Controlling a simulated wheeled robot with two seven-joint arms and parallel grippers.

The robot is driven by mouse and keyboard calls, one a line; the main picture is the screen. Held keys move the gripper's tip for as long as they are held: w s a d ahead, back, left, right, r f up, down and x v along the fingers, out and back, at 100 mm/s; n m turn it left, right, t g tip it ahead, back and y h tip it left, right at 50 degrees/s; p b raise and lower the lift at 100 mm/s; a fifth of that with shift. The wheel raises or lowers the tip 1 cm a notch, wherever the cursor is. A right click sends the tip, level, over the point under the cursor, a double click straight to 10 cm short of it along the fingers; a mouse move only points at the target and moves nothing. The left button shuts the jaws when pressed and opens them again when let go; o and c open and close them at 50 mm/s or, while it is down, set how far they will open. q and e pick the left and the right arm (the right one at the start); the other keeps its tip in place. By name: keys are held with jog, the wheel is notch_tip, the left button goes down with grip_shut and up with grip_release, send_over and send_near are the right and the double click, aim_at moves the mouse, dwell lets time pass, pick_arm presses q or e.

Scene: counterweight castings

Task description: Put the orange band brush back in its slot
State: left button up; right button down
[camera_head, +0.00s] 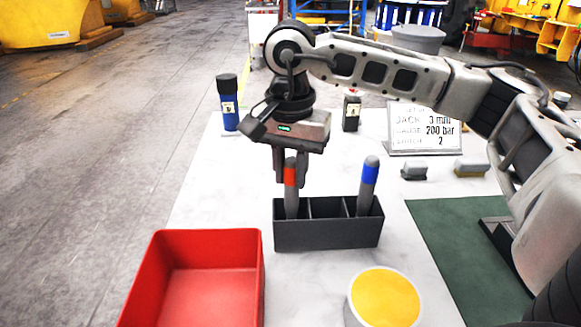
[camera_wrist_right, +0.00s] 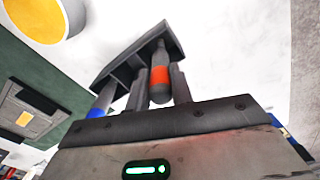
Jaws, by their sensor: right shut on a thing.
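The orange band brush (camera_head: 291,188) stands upright in the left compartment of the dark slotted holder (camera_head: 327,236). My right gripper (camera_head: 291,175) is shut on the brush near its orange band, from above. In the right wrist view the brush (camera_wrist_right: 160,77) shows between the two fingers (camera_wrist_right: 162,88), with its far end inside the holder (camera_wrist_right: 128,62). Whether it touches the holder's floor is hidden. A blue band brush (camera_head: 369,178) leans slightly in the right compartment. The middle compartment looks empty. My left gripper is not in view.
A red bin (camera_head: 257,262) stands at the front left and a yellow-topped round tub (camera_head: 385,297) at the front right. A blue bottle (camera_head: 228,104), a dark bottle (camera_head: 351,112) and a sign (camera_head: 426,130) stand behind. A green mat (camera_head: 468,255) lies right.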

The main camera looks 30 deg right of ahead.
jog(key=c, duration=1.1)
grip_release()
jog(key=shift+f, duration=0.2)
jog(key=shift+c, duration=0.2)
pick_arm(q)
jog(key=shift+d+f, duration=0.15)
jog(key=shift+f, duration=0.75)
pick_arm(e)
jog(key=shift+r, duration=0.55)
pick_arm(q)
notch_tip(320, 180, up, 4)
jog(key=p, duration=0.2)
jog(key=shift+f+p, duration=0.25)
jog(key=shift+p, duration=0.05)
pick_arm(e)
notch_tip(320, 180, up, 15)
jog(key=shift+r, duration=0.15)
jog(key=shift+a, duration=0.1)
